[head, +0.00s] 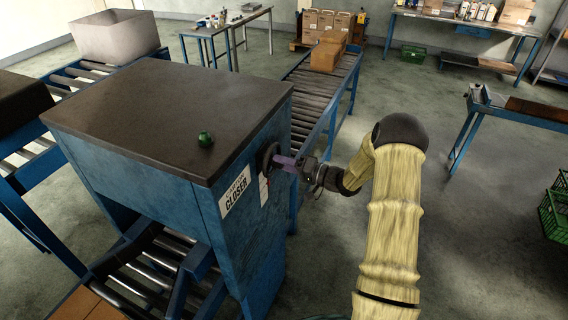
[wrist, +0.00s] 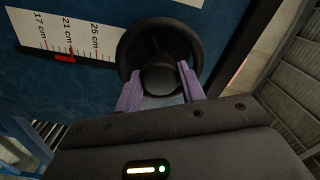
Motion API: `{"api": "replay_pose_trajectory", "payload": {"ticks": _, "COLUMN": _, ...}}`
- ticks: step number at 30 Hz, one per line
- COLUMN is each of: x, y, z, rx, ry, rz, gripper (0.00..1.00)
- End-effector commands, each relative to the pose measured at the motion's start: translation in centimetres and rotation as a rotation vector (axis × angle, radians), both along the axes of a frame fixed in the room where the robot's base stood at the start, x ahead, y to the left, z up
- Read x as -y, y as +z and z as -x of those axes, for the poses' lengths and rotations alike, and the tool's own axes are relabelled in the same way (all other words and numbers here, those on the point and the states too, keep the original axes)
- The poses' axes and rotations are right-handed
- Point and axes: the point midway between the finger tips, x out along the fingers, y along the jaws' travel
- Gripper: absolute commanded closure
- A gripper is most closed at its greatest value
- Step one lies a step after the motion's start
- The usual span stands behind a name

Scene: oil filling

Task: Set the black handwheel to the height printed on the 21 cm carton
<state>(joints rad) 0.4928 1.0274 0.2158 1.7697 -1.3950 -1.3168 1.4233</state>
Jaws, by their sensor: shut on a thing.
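The black handwheel (wrist: 186,30) is on the blue side of the carton closer (head: 260,215). In the head view the handwheel (head: 268,158) shows at the machine's right side. My gripper (wrist: 160,88) has its purple fingers shut on the handwheel, around its hub. It also shows in the head view (head: 287,163). A white scale (wrist: 85,18) beside the wheel reads 17, 21 and 25 cm. A red pointer (wrist: 65,58) sits at about the 21 cm mark. No printed height is readable on any carton.
A green knob (head: 205,140) is on the machine's dark top (head: 150,105). A brown carton (head: 326,56) sits on the roller conveyor (head: 318,95) behind. Part of another carton (head: 88,304) shows at lower left. Floor right of my arm is clear up to green crates (head: 553,222).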

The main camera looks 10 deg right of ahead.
Motion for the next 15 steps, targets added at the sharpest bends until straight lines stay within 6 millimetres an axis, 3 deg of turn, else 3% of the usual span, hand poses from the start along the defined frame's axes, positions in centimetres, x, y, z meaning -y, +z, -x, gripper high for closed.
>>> {"api": "replay_pose_trajectory", "payload": {"ticks": 4, "x": 0.06, "y": -0.40, "z": 0.15, "rx": -0.007, "ry": 0.000, "rz": 0.004, "gripper": 0.84}}
{"api": "replay_pose_trajectory", "payload": {"ticks": 5, "x": 0.07, "y": -0.40, "z": 0.16, "rx": -0.007, "ry": 0.001, "rz": 0.005, "gripper": 0.57}}
{"api": "replay_pose_trajectory", "payload": {"ticks": 8, "x": 0.05, "y": -0.35, "z": 0.13, "rx": -0.006, "ry": 0.000, "rz": 0.004, "gripper": 0.39}}
{"api": "replay_pose_trajectory", "payload": {"ticks": 15, "x": 0.03, "y": -0.15, "z": 0.07, "rx": -0.001, "ry": 0.000, "rz": 0.002, "gripper": 0.39}}
